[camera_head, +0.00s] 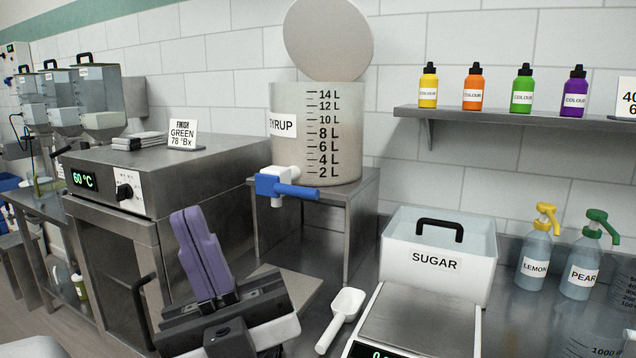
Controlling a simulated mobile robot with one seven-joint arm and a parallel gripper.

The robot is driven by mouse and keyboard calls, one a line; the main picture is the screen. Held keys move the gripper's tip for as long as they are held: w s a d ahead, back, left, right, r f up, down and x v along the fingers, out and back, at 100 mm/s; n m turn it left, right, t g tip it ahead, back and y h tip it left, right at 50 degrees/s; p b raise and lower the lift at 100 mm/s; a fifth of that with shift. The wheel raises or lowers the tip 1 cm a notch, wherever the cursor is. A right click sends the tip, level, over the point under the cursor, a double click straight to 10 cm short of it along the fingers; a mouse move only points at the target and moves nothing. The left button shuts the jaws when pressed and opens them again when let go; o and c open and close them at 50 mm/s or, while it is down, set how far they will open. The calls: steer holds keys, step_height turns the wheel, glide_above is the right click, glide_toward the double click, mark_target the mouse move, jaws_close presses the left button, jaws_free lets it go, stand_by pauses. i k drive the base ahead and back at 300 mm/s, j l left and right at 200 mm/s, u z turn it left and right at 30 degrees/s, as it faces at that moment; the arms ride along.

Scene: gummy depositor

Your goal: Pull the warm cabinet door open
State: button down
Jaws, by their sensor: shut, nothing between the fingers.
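The warm cabinet (165,185) is a steel box at the left with a green 60 °C display and a knob on its front. Its door (108,262) is a dark panel in a steel frame below the display and looks closed. The black bar handle (138,300) stands upright on the door's right side. My gripper (188,214), with purple fingers, is at the lower middle, to the right of the handle and apart from it in the picture. The fingers are together, point upward and hold nothing. My gripper hides part of the cabinet's lower right side.
A syrup tank (345,140) with a blue tap (290,188) stands on a steel stand right of the cabinet. A white scoop (341,318), a sugar bin (437,275) and a scale (420,322) are on the counter at right. The floor (20,318) shows clear at lower left.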

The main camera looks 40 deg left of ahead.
mark_target(144, 233)
steer(key=u, duration=2.3)
steer(key=i+j, duration=0.25)
steer(key=j, duration=0.2)
steer(key=i+j, duration=0.25)
steer(key=j, duration=0.2)
steer(key=l+z, duration=0.05)
